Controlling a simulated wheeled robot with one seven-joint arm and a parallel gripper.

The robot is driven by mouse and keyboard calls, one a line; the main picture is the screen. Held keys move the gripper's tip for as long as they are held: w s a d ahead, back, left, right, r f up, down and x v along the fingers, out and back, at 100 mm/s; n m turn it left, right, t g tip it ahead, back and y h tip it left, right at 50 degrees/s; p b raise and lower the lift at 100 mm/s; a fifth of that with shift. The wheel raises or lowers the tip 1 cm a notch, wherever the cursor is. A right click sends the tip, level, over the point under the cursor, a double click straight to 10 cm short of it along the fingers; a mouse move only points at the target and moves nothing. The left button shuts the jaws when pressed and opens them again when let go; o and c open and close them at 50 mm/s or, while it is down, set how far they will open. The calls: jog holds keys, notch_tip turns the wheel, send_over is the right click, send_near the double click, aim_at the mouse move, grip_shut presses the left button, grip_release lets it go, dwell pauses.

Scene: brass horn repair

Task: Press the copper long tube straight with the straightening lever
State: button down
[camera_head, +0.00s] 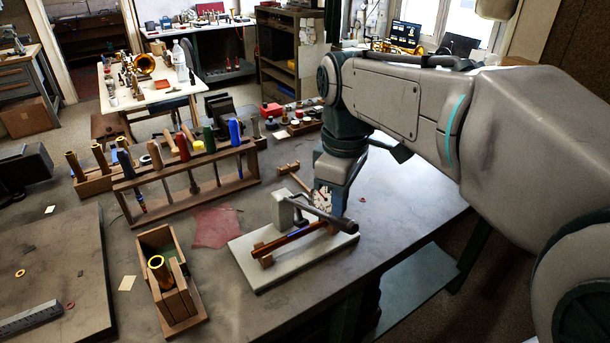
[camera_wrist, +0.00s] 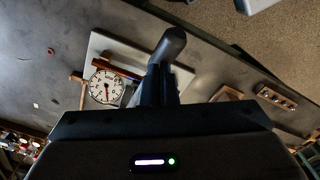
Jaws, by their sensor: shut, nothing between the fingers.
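The straightening lever (camera_head: 330,215) is a dark bar with a thick grip end, mounted on a grey block on a pale base plate (camera_head: 265,282). The copper long tube (camera_head: 290,240) lies across brown supports on that plate, below the lever. A white dial gauge (camera_head: 322,200) stands beside the lever. The lever's rounded grip end (camera_wrist: 172,43) and the gauge (camera_wrist: 105,87) also show in the wrist view. My gripper (camera_wrist: 160,85) is shut and empty, right by the lever; I cannot tell whether it touches it. In the head view its fingertips are partly hidden.
A wooden rack (camera_head: 185,180) of tools stands at the back left. A wooden box (camera_head: 168,285) with a brass tube is at the front left. A small mallet (camera_head: 290,170) lies behind the plate. A red cloth (camera_head: 215,226) lies left of it. The bench edge runs close on the right.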

notch_tip(320, 180, up, 13)
jog(key=w+a+p, duration=0.1)
jog(key=w+p, duration=0.1)
jog(key=p, duration=0.9)
jog(key=shift+w+a, duration=0.3)
jog(key=shift+a, duration=0.05)
dwell(2.5)
notch_tip(320, 180, down, 5)
jog(key=n+b, duration=0.5)
jog(key=n, duration=0.1)
jog(key=shift+s, duration=0.1)
dwell(0.5)
jog(key=shift+f, duration=0.15)
dwell(1.8)
